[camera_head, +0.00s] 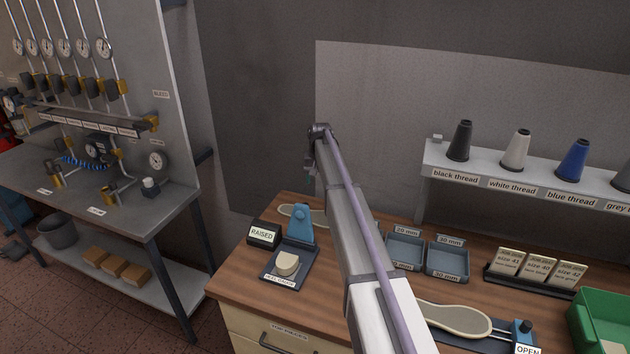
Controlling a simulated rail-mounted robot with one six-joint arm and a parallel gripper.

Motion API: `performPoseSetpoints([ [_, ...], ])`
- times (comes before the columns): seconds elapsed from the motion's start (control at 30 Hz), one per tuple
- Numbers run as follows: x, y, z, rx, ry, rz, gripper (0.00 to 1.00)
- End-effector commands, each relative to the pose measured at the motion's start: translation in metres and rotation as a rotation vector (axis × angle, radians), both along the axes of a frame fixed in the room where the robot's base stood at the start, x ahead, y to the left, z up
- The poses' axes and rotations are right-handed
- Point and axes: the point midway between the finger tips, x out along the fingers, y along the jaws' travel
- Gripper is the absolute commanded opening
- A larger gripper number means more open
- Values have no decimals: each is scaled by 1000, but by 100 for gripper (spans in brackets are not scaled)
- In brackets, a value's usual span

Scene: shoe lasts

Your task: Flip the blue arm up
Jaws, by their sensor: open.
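A blue arm (299,222) stands upright at the back of a small dark base (271,273) on the left of the wooden bench. A pale rounded block (287,264) sits on the base in front of it. A sign (262,234) beside it reads "RAISED". My arm reaches up from the bottom of the picture. My gripper (310,176) hangs at its far end, above the bench and apart from the blue arm. It is small and partly hidden by my own arm, and it is open; I see nothing in it.
Blue-grey trays (446,258) stand right of my arm. Thread cones (516,150) stand on a shelf behind. A shoe sole (452,318) lies near a blue fixture (522,331) marked "OPEN". A green bin (598,322) is at the right edge. A gauge bench (110,195) stands at left.

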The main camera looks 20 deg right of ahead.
Motion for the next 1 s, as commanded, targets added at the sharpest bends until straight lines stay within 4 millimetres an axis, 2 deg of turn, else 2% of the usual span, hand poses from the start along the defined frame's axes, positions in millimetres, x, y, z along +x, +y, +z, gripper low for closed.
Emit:
performPoseSetpoints([
  [0.23,0,0,0,0,0,0,49],
  [0.33,0,0,7,0,0,0,49],
  [0.47,-1,-1,30,0,0,0,49],
  [0.73,-2,-5,96,0,0,0,49],
  [0.83,-2,-6,109,0,0,0,49],
  [1.0,-2,-6,109,0,0,0,49],
])
